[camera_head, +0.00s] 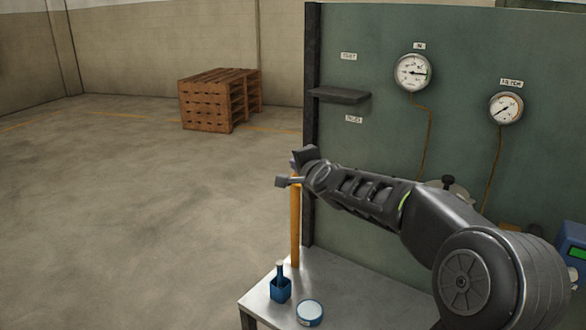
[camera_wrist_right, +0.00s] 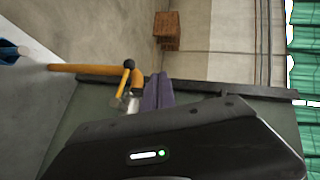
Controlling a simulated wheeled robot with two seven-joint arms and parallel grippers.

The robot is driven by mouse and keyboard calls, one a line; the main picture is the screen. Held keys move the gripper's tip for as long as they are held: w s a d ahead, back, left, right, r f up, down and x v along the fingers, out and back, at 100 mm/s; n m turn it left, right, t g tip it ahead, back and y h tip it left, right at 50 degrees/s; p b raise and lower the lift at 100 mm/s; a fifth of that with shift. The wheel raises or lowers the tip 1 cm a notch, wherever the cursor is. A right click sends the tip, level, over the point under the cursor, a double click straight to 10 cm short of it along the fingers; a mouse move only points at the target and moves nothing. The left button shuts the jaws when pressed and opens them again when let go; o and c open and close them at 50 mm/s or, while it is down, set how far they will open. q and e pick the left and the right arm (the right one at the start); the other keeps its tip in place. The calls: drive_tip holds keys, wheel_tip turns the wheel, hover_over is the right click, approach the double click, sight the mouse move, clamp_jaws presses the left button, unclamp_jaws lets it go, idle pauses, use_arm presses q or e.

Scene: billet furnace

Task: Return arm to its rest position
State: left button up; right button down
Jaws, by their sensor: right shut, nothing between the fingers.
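My right arm reaches in from the right in the head view. Its gripper (camera_head: 292,170) is held up in front of the panel's left edge, above the metal table. The gripper is shut and empty; its fingers (camera_wrist_right: 158,88) show in the wrist view near the middle. A yellow-orange post (camera_head: 295,230) rises from the table just below the gripper, which hides its top. In the wrist view the post (camera_wrist_right: 90,69) runs in from the left to a black-knobbed fitting (camera_wrist_right: 128,64) beside the fingers. I cannot tell whether they touch. My left gripper is not in view.
The table (camera_head: 262,296) holds a blue holder (camera_head: 280,289) with a handle and a round white-topped tin (camera_head: 310,311). The green panel (camera_head: 365,145) has a dark shelf (camera_head: 339,95) and two gauges (camera_head: 413,72) (camera_head: 506,108). Pallets (camera_head: 206,104) stand behind; floor at left is clear.

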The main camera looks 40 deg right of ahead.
drive_tip(key=shift+d+f, duration=0.1)
drive_tip(key=shift+d, duration=0.1)
idle(0.4)
drive_tip(key=s+a+f+n+g+y, duration=0.2)
drive_tip(key=a+f+n, duration=0.2)
drive_tip(key=a+f, duration=0.55)
drive_tip(key=s+a+f+n+g+y, duration=0.2)
drive_tip(key=a+f+n, duration=0.25)
drive_tip(key=f, duration=1.05)
drive_tip(key=s+a+f+n+g+y, duration=0.15)
drive_tip(key=a+f+n, duration=0.25)
drive_tip(key=a+f, duration=0.6)
drive_tip(key=s+a+f+n+g+y, duration=0.1)
drive_tip(key=s+a+f+g, duration=0.1)
drive_tip(key=s+a+f, duration=0.4)
drive_tip(key=s+a+f+n+g+y, duration=0.1)
drive_tip(key=s+a+f, duration=0.5)
drive_tip(key=s, duration=0.7)
drive_tip(key=s+a+f+n+g+y, duration=0.1)
drive_tip(key=s+a+f+n+g, duration=0.2)
drive_tip(key=s+f, duration=0.6)
drive_tip(key=s+a+g, duration=0.1)
drive_tip(key=a+g, duration=0.1)
drive_tip(key=a, duration=0.1)
drive_tip(key=shift+s+a+y, duration=0.2)
drive_tip(key=shift+s+y, duration=0.1)
drive_tip(key=shift+y, duration=0.05)
drive_tip(key=shift+n, duration=0.25)
